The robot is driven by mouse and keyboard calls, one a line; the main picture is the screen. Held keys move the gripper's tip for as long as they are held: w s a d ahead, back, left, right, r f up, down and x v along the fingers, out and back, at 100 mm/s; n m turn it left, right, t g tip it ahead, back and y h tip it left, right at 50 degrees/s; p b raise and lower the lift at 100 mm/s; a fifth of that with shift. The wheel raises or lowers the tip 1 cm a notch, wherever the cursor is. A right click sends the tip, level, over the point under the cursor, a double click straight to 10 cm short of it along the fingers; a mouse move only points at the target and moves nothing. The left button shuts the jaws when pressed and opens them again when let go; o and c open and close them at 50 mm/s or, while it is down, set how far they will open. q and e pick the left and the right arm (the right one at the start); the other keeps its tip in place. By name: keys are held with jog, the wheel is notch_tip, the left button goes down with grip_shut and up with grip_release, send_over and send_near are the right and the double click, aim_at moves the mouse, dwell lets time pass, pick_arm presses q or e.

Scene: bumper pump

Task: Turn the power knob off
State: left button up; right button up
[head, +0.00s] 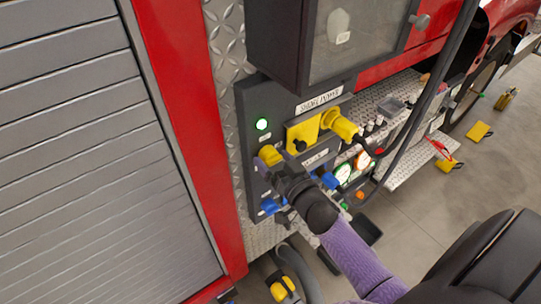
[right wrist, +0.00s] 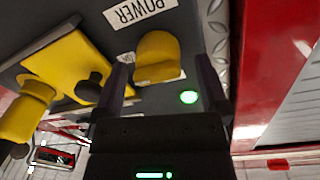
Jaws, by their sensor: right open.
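The yellow power knob (head: 270,155) sits on a dark control panel (head: 258,100), just below a lit green light (head: 262,124). In the right wrist view the knob (right wrist: 157,57) shows ahead of the jaws, with the green light (right wrist: 188,97) beside it. My right gripper (head: 280,170) is at the panel, close to the knob and partly over its lower side. Its fingers (right wrist: 165,80) are open, one on either side of the knob's line; whether they touch it I cannot tell. My left gripper is not in view.
A yellow plug (head: 341,125) with a dark cable sits right of the knob, under a "SHORE POWER" label (head: 320,99). Blue fittings (head: 268,206) and gauges (head: 342,173) are lower. A dark box (head: 290,45) overhangs above. A roller shutter (head: 80,150) stands left.

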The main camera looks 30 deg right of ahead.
jog(key=shift+w+d, duration=0.1)
jog(key=shift+w, duration=0.4)
jog(key=shift+c, duration=0.3)
jog(key=c, duration=1.1)
jog(key=shift+c, duration=0.2)
